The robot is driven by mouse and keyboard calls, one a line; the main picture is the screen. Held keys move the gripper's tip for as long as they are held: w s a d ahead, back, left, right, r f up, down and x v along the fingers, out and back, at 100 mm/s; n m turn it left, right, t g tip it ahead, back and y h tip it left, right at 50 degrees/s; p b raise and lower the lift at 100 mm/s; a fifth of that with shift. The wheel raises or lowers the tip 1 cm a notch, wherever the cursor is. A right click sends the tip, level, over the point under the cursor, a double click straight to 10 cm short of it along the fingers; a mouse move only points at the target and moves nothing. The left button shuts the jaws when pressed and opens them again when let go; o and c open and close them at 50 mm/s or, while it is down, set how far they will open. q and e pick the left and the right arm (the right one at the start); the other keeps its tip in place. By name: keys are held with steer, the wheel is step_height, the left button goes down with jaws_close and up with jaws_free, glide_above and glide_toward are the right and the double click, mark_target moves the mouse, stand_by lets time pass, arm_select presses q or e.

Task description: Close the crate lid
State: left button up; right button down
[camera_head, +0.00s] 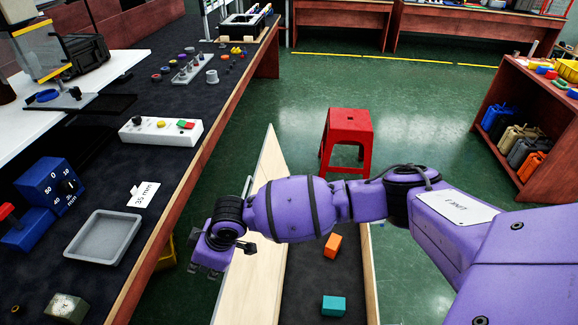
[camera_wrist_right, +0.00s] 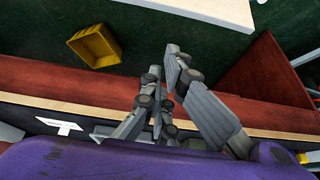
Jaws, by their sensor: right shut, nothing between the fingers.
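The crate (camera_head: 372,290) is a long box with pale wooden edges and a dark inside, at the lower middle of the head view. A tall pale wooden panel, which looks like its lid (camera_head: 262,285), stands raised along the crate's left side. The panel's edge also seems to show at the top of the right wrist view (camera_wrist_right: 205,8). My right arm reaches across the crate and hides part of it and the panel. My right gripper (camera_head: 208,272) is shut and empty, left of the panel, between it and the workbench; its fingers show in the wrist view (camera_wrist_right: 164,75). My left gripper is out of view.
An orange block (camera_head: 332,246) and a teal block (camera_head: 334,306) lie in the crate. A red stool (camera_head: 348,132) stands behind it. The dark-topped workbench (camera_head: 180,215) is close on the left, with a grey tray (camera_head: 103,237). A yellow bin (camera_wrist_right: 93,45) is on the floor.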

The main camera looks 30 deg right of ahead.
steer(key=w+d+b+x, duration=0.1)
steer(key=w+b+x, duration=0.1)
steer(key=x, duration=0.7)
arm_select(q)
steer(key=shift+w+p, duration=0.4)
steer(key=shift+p, duration=0.6)
arm_select(e)
steer(key=s+d, duration=0.1)
steer(key=s+d+r, duration=0.1)
steer(key=shift+s+d, duration=0.2)
steer(key=shift+d, duration=0.2)
steer(key=shift+r, duration=0.1)
